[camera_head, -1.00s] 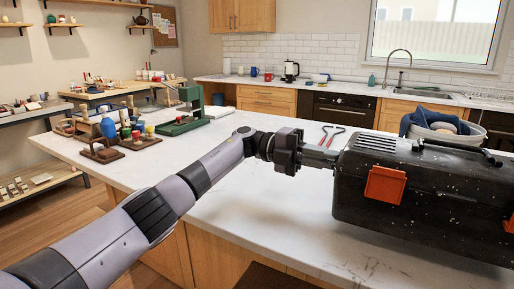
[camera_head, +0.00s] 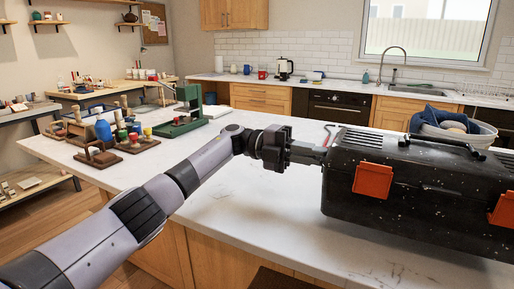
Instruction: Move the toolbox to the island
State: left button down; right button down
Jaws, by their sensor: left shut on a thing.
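The toolbox (camera_head: 425,195) is black and speckled, with orange latches and a dark handle on top. It is at the right of the head view, over the white island top (camera_head: 250,215); I cannot tell whether its underside touches the surface. Its right end is cut off by the picture edge. My left gripper (camera_head: 318,154) is shut at the toolbox's left end, near its upper edge. The fingertips are partly hidden against the box. My right gripper is not in view.
Wooden tool holders with a blue bottle (camera_head: 103,130) and a green press (camera_head: 185,112) stand on the island's far left. A bowl with a blue cloth (camera_head: 452,122) stands behind the toolbox. The island's middle is clear.

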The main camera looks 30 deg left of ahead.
aim_at(214, 181)
jog(key=j, duration=2.6)
